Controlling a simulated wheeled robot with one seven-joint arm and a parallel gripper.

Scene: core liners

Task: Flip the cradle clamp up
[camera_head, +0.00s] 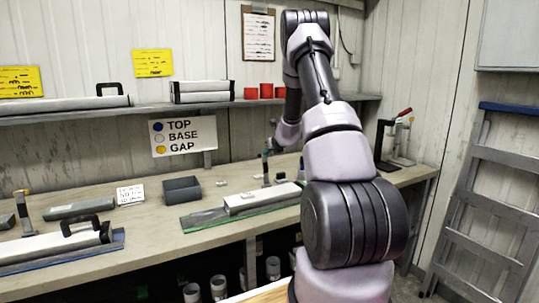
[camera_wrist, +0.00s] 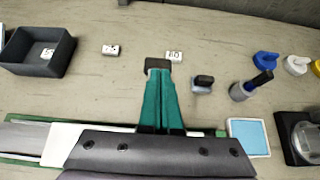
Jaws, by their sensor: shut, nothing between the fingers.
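A long cradle on a green base (camera_head: 190,224) lies on the bench, with a white liner (camera_head: 260,198) in it. It also shows in the wrist view, with the liner (camera_wrist: 62,143) partly hidden behind my dark wrist part. My gripper (camera_wrist: 157,66) appears as two teal fingers side by side, shut, with a dark end. In the head view my gripper (camera_head: 266,182) points down at the back side of the liner. I cannot make out the cradle clamp apart from the fingers, nor tell whether they touch it.
A grey bin (camera_head: 182,189) stands left of my gripper. A second cradle on a blue base (camera_head: 118,243) lies at the front left. In the wrist view small tags lie behind the fingers, and a blue-topped pad (camera_wrist: 249,137) and blue and yellow pieces are at right.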

